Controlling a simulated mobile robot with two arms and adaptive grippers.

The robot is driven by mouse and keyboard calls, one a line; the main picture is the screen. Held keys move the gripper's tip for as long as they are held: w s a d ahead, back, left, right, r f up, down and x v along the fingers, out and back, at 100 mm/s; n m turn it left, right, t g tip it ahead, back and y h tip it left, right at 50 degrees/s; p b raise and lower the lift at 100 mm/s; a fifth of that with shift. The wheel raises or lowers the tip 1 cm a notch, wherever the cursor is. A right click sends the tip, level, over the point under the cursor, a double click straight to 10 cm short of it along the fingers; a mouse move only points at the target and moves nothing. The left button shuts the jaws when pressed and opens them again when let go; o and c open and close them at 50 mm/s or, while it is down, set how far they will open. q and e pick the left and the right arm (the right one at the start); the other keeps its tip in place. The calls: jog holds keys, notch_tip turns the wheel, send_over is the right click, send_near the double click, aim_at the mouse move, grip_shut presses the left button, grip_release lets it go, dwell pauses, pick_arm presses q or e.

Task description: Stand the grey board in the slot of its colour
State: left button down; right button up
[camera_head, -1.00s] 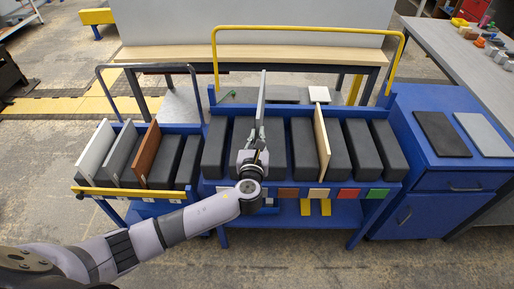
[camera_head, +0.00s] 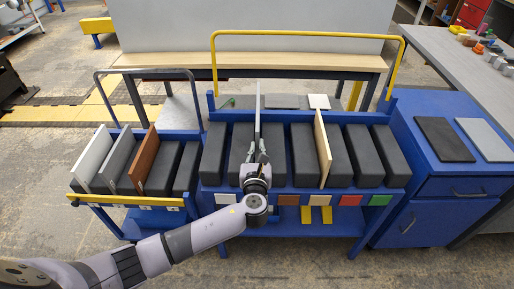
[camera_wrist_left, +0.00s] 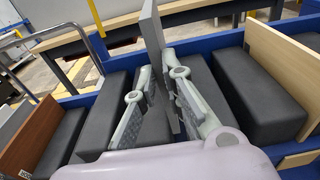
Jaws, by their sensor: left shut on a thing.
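My left gripper (camera_head: 256,155) is shut on a grey board (camera_head: 257,115) above the blue rack (camera_head: 217,189). The board is upright, edge-on to the head view. In the left wrist view the grey board (camera_wrist_left: 152,28) stands between my gripper's fingers (camera_wrist_left: 165,98), and its lower part goes down between two dark blocks. I cannot tell whether its bottom edge rests in the slot. Coloured labels run along the rack's front, among them white (camera_head: 226,198), brown (camera_head: 288,200) and green (camera_head: 380,200); my gripper hides the label in front of the held board.
A cream board (camera_head: 322,145) stands farther right in the rack, between dark blocks. The left cart (camera_head: 85,199) holds a white board (camera_head: 93,155), another grey board (camera_head: 118,160) and a brown board (camera_head: 145,158). A blue cabinet (camera_head: 440,188) stands at right.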

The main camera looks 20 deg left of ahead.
pick_arm(q)
notch_tip(320, 180, down, 11)
jog(key=b, duration=0.7)
jog(key=shift+b, duration=0.3)
jog(key=shift+r, duration=0.1)
jog(key=c, duration=1.6)
grip_release()
jog(key=shift+f, duration=0.2)
jog(key=v, duration=1.2)
jog(key=shift+r, duration=0.15)
